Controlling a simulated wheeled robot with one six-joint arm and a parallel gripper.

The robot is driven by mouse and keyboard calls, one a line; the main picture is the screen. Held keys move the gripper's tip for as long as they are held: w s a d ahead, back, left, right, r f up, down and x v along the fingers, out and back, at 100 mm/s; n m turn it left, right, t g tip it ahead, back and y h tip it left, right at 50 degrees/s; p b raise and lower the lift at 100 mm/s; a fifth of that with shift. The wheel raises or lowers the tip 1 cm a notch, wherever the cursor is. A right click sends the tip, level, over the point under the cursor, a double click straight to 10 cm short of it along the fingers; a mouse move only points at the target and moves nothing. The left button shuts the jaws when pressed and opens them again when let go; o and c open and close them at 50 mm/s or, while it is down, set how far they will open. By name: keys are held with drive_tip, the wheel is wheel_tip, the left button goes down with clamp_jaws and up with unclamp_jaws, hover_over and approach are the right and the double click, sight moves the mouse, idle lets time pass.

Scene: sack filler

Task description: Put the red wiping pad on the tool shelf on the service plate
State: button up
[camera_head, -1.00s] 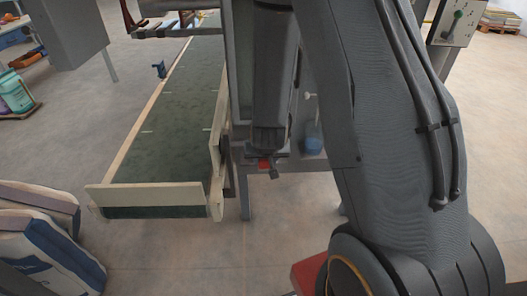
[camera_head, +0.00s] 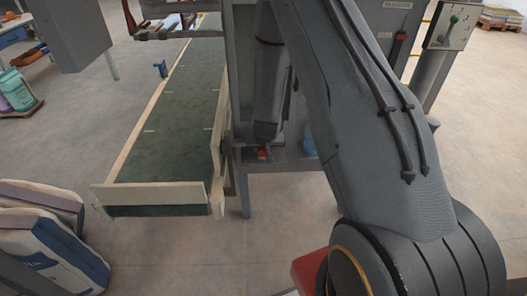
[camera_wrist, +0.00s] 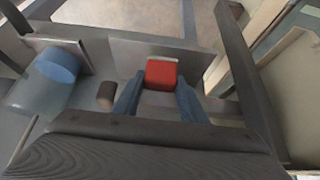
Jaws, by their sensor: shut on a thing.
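The red wiping pad (camera_wrist: 161,74) is between the two blue-grey fingertips of my gripper (camera_wrist: 160,98) in the wrist view. The fingers are shut on it. In the head view the pad (camera_head: 262,153) is a small red patch below my arm's end, in front of the grey tool shelf (camera_head: 284,162). My arm hides most of the gripper there.
A blue round thing (camera_wrist: 58,66) and a short brown cylinder (camera_wrist: 106,95) are left of the gripper in the wrist view. A green conveyor (camera_head: 172,120) with pale side rails is left of the shelf. Filled sacks (camera_head: 45,235) lie at lower left. Open floor is in front.

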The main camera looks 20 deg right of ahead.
drive_tip(key=shift+s+f, duration=0.1)
drive_tip(key=shift+f, duration=0.6)
drive_tip(key=shift+w+p, duration=0.2)
drive_tip(key=shift+p, duration=0.1)
drive_tip(key=shift+f, duration=0.2)
drive_tip(key=shift+f, duration=0.15)
drive_tip(key=o, duration=1.1)
